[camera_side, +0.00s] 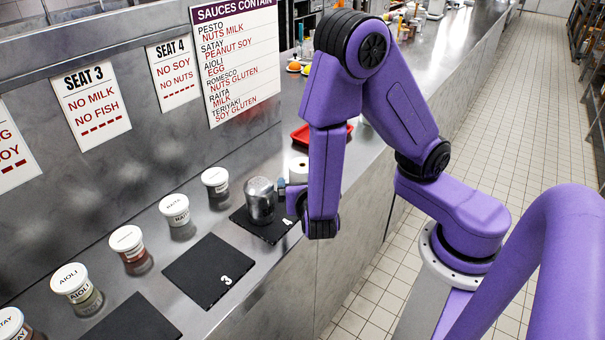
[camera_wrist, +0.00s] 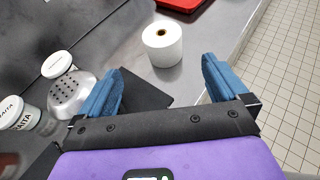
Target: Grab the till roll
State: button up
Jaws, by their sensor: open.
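The till roll (camera_wrist: 162,47) is a white paper roll with a dark core, standing upright on the steel counter. In the wrist view it is at the top centre, beyond and between my fingertips, with a gap before them. In the side view the till roll (camera_side: 298,168) shows beside my arm, partly hidden by it. My gripper (camera_wrist: 161,80) has blue fingers, spread wide with nothing between them. In the side view one blue fingertip of my gripper (camera_side: 282,186) shows near the roll; the rest is hidden behind my purple arm.
A metal shaker (camera_side: 261,200) stands on the black mat marked 4 (camera_side: 240,217), close to my left finger in the wrist view. A red tray (camera_side: 302,134) lies behind the roll. Lidded sauce tubs, such as the raita tub (camera_side: 175,210), line the wall. The counter edge drops off to the right.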

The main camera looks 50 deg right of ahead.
aim_at(302, 172)
jog(key=x, duration=0.9)
jog(key=shift+w+d+f, duration=0.1)
jog(key=shift+d+f, duration=0.1)
jog(key=shift+d, duration=0.05)
jog(key=shift+x, duration=2.65)
jog(key=shift+d+r, duration=0.1)
jog(key=c, duration=1.1)
